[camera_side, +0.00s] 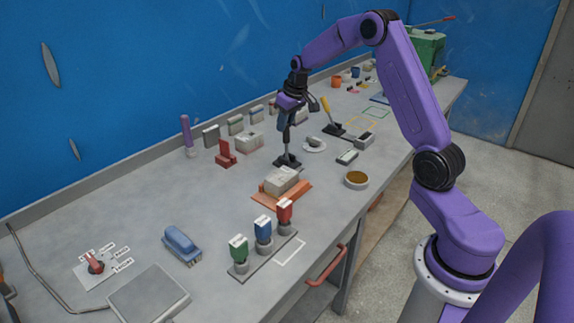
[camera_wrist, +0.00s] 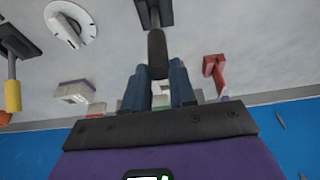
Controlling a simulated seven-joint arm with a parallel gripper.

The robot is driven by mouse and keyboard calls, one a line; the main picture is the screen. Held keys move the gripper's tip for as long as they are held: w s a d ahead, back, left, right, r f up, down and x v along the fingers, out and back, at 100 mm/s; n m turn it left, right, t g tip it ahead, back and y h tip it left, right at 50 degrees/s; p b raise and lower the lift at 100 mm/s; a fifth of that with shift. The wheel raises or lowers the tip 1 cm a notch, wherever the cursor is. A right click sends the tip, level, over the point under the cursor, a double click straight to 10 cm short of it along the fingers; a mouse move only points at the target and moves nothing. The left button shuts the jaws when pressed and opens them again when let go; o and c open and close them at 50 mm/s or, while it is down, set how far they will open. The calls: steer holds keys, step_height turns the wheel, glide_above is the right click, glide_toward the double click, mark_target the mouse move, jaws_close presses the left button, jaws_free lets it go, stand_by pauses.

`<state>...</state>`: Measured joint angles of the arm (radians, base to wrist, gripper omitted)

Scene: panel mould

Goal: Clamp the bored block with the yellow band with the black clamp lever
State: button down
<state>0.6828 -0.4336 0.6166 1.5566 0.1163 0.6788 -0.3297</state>
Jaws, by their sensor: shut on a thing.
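My gripper (camera_side: 285,126) is shut on the upright handle of the black clamp lever. The black clamp lever (camera_side: 287,161) stands on the bench with its dark base just behind the orange fixture. In the wrist view its black handle (camera_wrist: 157,50) is between the two blue fingers of my gripper (camera_wrist: 158,75). A pale grey block (camera_side: 282,179) sits on the orange fixture (camera_side: 262,197), close to the clamp base. I cannot make out a bore or a yellow band on it. Whether the clamp presses on the block cannot be told.
A red clamp (camera_side: 226,154) stands to the left, and a yellow-handled clamp (camera_side: 329,115) behind right. Several blocks line the wall. Green, blue and red-topped pieces (camera_side: 263,234) stand in front.

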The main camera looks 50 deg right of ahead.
steer(key=shift+s, duration=0.8)
steer(key=shift+s+f, duration=0.1)
steer(key=shift+s, duration=0.75)
steer(key=shift+s+f, duration=0.15)
steer(key=shift+s, duration=0.65)
